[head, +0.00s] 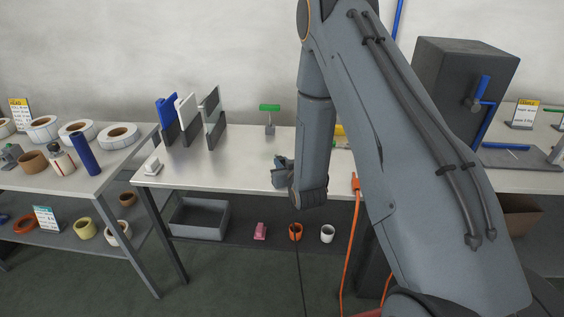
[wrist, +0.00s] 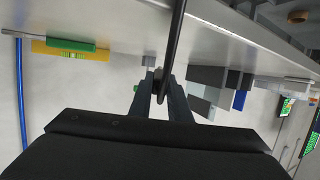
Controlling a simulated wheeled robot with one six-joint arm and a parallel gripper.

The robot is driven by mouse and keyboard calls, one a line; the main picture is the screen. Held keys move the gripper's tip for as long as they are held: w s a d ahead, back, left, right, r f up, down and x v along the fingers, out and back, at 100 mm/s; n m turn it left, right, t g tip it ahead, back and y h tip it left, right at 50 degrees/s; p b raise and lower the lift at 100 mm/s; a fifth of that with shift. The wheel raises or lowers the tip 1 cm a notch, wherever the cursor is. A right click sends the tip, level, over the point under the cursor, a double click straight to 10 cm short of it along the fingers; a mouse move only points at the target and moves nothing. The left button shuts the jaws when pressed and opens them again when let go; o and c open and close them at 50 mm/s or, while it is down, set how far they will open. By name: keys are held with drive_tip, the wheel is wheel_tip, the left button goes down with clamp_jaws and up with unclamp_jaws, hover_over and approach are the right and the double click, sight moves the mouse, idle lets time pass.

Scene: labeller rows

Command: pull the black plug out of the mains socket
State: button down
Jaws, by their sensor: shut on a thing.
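My gripper (head: 283,172) is near the front edge of the middle table in the head view, partly hidden by my own arm. In the wrist view its fingers (wrist: 161,82) are shut on the black plug (wrist: 160,92), of which only a small dark part shows between them. A black cable (wrist: 177,35) runs from it across the top of the wrist view. In the head view the cable (head: 300,250) hangs below the gripper in front of the lower shelf. I cannot make out the mains socket, nor tell whether the plug touches it.
An orange plug with an orange cable (head: 351,235) is at the table's front edge, right of my gripper. A green-topped stand (head: 270,108) and upright blue, white and grey panels (head: 187,115) stand behind. A grey bin (head: 199,219) is below. The table's front left is mostly clear.

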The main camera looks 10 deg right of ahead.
drive_tip(key=shift+f+b, duration=0.95)
drive_tip(key=shift+f, duration=0.6)
drive_tip(key=c, duration=1.6)
unclamp_jaws()
drive_tip(key=b+v, duration=0.1)
drive_tip(key=v, duration=0.6)
drive_tip(key=shift+s+r+b, duration=0.1)
drive_tip(key=shift+s+b, duration=0.2)
drive_tip(key=shift+s+d+r+g, duration=0.1)
drive_tip(key=shift+s+r+g, duration=0.3)
drive_tip(key=shift+g, duration=0.5)
drive_tip(key=s+r+g, duration=0.3)
drive_tip(key=s+g, duration=0.1)
drive_tip(key=s, duration=0.4)
drive_tip(key=s+r+g, duration=0.3)
drive_tip(key=s+g, duration=0.1)
drive_tip(key=s, duration=0.5)
drive_tip(key=s+r+g+h, duration=0.1)
drive_tip(key=s+r+g, duration=0.2)
drive_tip(key=s, duration=0.5)
drive_tip(key=shift+s+d+r+m+g, duration=0.15)
drive_tip(key=shift+d+m+g, duration=0.25)
drive_tip(key=shift+g, duration=0.2)
